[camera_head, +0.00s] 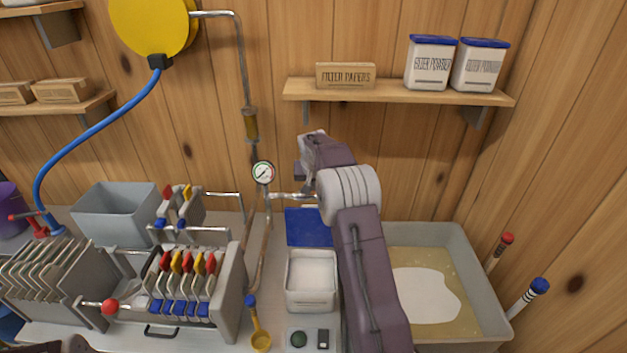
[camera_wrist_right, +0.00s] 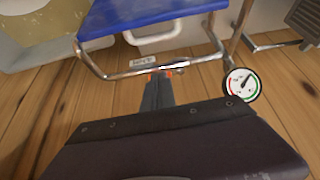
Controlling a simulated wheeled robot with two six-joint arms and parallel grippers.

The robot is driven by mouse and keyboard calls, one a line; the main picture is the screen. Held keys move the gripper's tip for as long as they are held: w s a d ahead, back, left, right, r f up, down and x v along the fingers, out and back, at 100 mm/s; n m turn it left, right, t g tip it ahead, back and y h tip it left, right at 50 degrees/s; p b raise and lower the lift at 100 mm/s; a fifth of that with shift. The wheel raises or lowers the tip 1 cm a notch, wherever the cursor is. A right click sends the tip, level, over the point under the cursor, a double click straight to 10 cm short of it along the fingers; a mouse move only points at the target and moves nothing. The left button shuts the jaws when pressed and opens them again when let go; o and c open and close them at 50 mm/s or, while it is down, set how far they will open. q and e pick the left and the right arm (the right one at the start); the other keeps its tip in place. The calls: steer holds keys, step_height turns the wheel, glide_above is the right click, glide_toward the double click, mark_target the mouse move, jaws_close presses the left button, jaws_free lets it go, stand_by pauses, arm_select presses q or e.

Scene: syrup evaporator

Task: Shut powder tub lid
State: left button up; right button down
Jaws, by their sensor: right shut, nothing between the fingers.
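The powder tub (camera_head: 312,299) is a white box on the bench, with pale powder inside. Its blue lid (camera_head: 308,228) stands open, tipped back at the tub's rear edge. My right arm reaches up just to the right of the tub, and its hand is above and behind the lid. My right gripper (camera_wrist_right: 160,76) is shut and empty; its fingers are mostly hidden in the head view. In the right wrist view the blue lid (camera_wrist_right: 140,18) lies beyond the fingertips, apart from them as far as I can tell.
A metal pipe (camera_wrist_right: 130,75) with a gauge (camera_head: 263,173) runs close to the fingertips and lid. A large tray (camera_head: 455,250) stands right of my arm, a filter press (camera_head: 232,295) left of the tub. A shelf (camera_head: 400,94) hangs above.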

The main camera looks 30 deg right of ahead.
steer(key=f, duration=0.1)
steer(key=s+f, duration=0.1)
steer(key=s+f+p, duration=0.1)
steer(key=f, duration=0.1)
steer(key=shift+a, duration=0.3)
